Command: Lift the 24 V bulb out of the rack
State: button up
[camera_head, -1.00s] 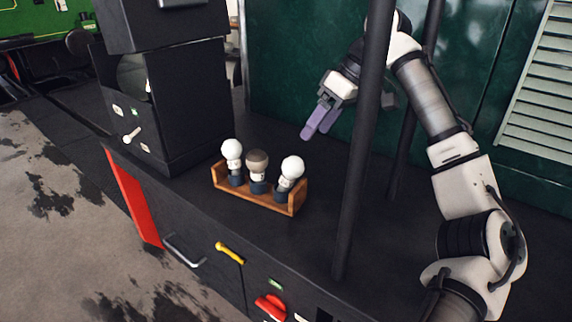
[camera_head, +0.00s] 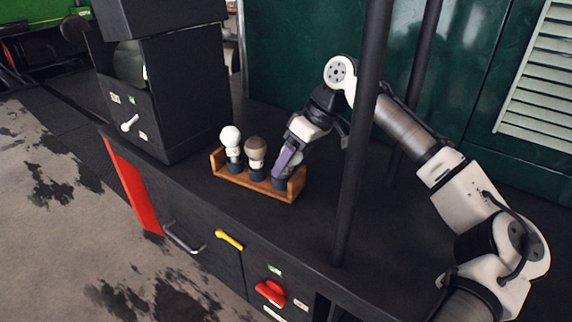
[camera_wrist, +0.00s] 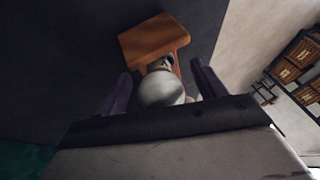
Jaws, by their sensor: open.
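The wooden rack (camera_head: 262,190) stands on the black counter with three bulbs upright in a row. The left bulb (camera_head: 231,138) is white, and the middle bulb (camera_head: 255,150) is grey-brown. The right bulb is white (camera_wrist: 160,90); in the head view my gripper hides most of it. I cannot read the labels, so I cannot tell which is the 24 V bulb. My gripper (camera_head: 285,163) is open at the right bulb. In the wrist view its purple fingers stand on either side of this bulb, and the rack's wooden end (camera_wrist: 150,38) shows beyond.
A black post (camera_head: 355,150) rises from the counter just right of the rack, in front of my arm. A black box-shaped housing (camera_head: 180,90) stands to the left. A green wall (camera_head: 290,60) closes off the back. The counter behind the rack is clear.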

jog(key=shift+x, duration=0.9)
jog(key=shift+c, duration=0.2)
jog(key=c, duration=1)
jog(key=shift+r, duration=0.15)
notch_tip(320, 180, up, 20)
jog(key=shift+f, duration=0.1)
